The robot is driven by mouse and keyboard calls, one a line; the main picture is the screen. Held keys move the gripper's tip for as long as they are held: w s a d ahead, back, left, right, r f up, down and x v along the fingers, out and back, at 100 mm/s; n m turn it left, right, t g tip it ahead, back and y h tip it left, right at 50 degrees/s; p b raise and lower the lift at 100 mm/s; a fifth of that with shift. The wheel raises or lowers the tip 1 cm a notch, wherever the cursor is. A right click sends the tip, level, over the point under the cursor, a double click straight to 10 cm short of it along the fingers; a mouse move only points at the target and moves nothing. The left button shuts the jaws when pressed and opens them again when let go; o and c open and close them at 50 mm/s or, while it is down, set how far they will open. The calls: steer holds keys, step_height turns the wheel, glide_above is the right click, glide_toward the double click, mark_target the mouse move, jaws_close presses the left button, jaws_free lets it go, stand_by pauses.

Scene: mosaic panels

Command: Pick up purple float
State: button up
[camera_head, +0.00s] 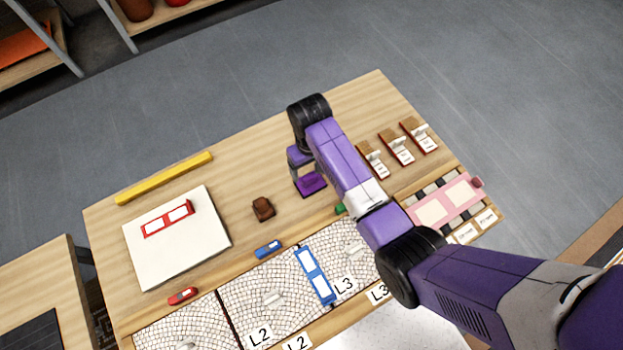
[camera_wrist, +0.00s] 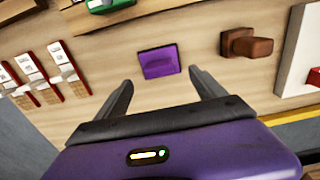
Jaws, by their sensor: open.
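The purple float (camera_wrist: 158,62) lies on the wooden table, a flat purple block with a darker handle shape on top. In the head view the purple float (camera_head: 312,184) shows just beside my gripper (camera_head: 299,172), partly hidden by it. In the wrist view my gripper (camera_wrist: 161,80) is open and empty. Its two dark fingers point toward the float, which shows between and just beyond the tips. I see no contact between fingers and float.
A brown float (camera_head: 263,208) lies left of the purple one. A blue float (camera_head: 268,249) and green float (camera_head: 340,209) lie near the mosaic panels (camera_head: 262,292). A white board (camera_head: 165,250) is at left, a yellow bar (camera_head: 164,179) behind it. Several small red-edged tools (camera_head: 396,147) are at right.

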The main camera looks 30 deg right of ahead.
mark_target(310, 175)
steer(key=f, duration=0.3)
steer(key=f+b, duration=0.1)
steer(key=f, duration=0.3)
steer(key=shift+w+d+f, duration=0.1)
steer(key=shift+w+f, duration=0.1)
steer(key=shift+c, duration=0.2)
steer(key=c, duration=1.6)
steer(key=shift+r, duration=0.15)
step_height(310, 175, up, 20)
steer(key=p, duration=0.2)
